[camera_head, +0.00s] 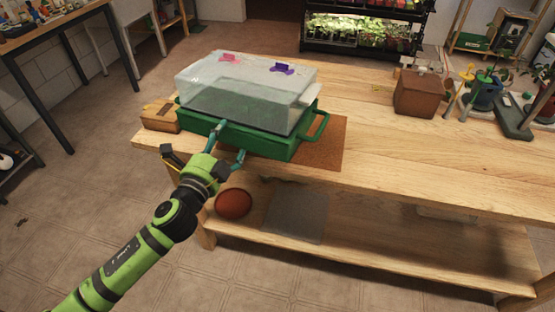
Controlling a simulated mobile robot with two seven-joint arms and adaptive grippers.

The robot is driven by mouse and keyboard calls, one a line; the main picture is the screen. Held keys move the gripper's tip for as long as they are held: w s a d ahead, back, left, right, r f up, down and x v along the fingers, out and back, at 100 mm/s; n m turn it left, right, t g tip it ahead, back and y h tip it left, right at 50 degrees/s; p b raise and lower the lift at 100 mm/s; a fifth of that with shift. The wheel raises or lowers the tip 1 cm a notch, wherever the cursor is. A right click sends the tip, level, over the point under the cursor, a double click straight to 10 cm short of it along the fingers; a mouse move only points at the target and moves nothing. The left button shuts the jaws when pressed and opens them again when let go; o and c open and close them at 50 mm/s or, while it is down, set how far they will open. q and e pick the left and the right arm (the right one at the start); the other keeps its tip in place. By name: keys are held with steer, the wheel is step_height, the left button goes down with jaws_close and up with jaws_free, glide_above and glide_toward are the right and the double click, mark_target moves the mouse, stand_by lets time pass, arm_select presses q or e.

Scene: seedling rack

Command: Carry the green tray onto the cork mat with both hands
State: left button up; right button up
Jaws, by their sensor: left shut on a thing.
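The green tray (270,142) is at the left end of the wooden table, with a clear lid (245,88) over it. A pink clip (230,57) and a purple clip (282,68) are on the lid. The tray covers part of the cork mat (326,145), which shows to its right and front. I cannot tell whether the tray rests on the mat or is just above it. My left gripper (228,144) is at the tray's front left side, shut on the tray; the exact grip is hard to see. A green handle (317,128) at the tray's right end is free. My right gripper is out of view.
A small wooden box (160,116) stands left of the tray. A brown box (421,94) and plant tools stand at the table's back right. The table (430,160) is clear between them and the mat. A red-brown round thing (233,204) is on the lower shelf.

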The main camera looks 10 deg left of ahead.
mark_target(212, 130)
arm_select(q)
steer(key=w+a, duration=0.1)
steer(key=w+a+r, duration=0.1)
steer(key=w+a+b, duration=0.1)
steer(key=shift+w+a+r, duration=0.15)
steer(key=shift+r, duration=0.2)
steer(key=shift+w+y, duration=0.1)
steer(key=shift+y, duration=0.2)
steer(key=shift+d+f, duration=0.2)
steer(key=shift+d, duration=0.05)
steer(key=shift+s+d+f+b, duration=0.4)
steer(key=shift+d+f+b, duration=0.05)
steer(key=shift+d+f, duration=1.3)
steer(key=shift+s+d+f+b, duration=0.4)
steer(key=shift+d+f, duration=1.25)
steer(key=shift+d, duration=0.1)
steer(key=shift+s+d+f+b, duration=0.4)
steer(key=shift+d+f+b, duration=0.05)
steer(key=shift+d+f, duration=1.3)
steer(key=shift+s+f, duration=0.1)
steer(key=shift+f, duration=0.05)
steer(key=o, duration=1.5)
steer(key=shift+s+f, duration=0.1)
steer(key=shift+f, duration=0.5)
steer(key=shift+c, duration=0.2)
steer(key=shift+o, duration=0.8)
steer(key=shift+r, duration=0.2)
